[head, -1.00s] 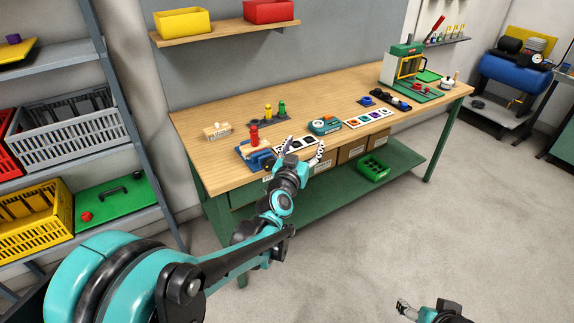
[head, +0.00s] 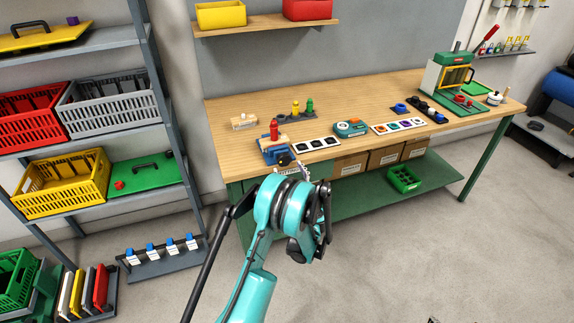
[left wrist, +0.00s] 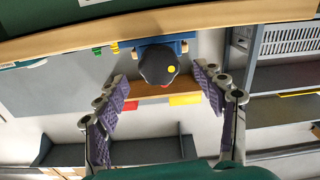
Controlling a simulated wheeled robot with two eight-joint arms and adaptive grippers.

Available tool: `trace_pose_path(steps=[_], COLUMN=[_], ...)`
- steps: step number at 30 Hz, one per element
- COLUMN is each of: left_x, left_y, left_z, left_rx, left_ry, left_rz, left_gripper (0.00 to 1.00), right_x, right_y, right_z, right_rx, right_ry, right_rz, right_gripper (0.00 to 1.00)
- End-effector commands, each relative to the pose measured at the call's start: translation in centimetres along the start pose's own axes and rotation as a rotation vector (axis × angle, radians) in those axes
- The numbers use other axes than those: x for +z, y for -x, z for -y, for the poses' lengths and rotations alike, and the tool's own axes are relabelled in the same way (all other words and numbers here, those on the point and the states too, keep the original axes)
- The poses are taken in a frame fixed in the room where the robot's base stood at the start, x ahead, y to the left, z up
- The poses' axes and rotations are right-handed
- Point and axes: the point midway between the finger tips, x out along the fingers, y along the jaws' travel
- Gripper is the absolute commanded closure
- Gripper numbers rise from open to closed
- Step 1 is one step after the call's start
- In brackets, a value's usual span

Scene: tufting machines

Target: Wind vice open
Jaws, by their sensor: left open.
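The blue vice (head: 270,150) is at the front left edge of the workbench, with a red peg-shaped object (head: 274,130) above it. Its dark round handle (head: 285,159) faces out over the bench's front edge. In the left wrist view, the handle (left wrist: 158,66) with a yellow dot shows in front of the blue vice body (left wrist: 183,38). My left gripper (left wrist: 163,78) is open, with one finger on each side of the handle and visible gaps. In the head view my arm hides most of this gripper. Only a tiny dark bit of my right gripper may show at the bottom edge.
The wooden workbench (head: 350,104) carries a wooden block (head: 244,121), coloured pegs on a dark base, a teal device (head: 350,128), cards and a green press (head: 455,80). A shelf rack (head: 160,90) stands left. The floor at right is clear.

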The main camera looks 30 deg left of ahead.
Motion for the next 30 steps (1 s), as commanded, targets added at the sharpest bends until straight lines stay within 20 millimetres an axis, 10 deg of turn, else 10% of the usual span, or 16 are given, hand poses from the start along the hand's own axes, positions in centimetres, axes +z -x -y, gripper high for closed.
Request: trace_pose_path(steps=[18, 24, 30], left_x=[-0.1, -0.1, -0.1], left_y=[-4.3, -4.3, -4.3], left_z=[-0.1, -0.1, -0.1], left_rx=[0.003, 0.003, 0.003], left_ry=[0.001, 0.001, 0.003], left_rz=[-0.001, -0.001, -0.001], left_gripper=[0.31, 0.81, 0.8], right_x=[0.6, 0.6, 0.6], right_y=[-0.8, -0.8, -0.9], right_z=[0.0, 0.0, 0.0], right_rx=[0.0, 0.0, 0.0], right_ry=[0.0, 0.0, 0.0], right_rz=[0.0, 0.0, 0.0], right_gripper=[0.31, 0.31, 0.31])
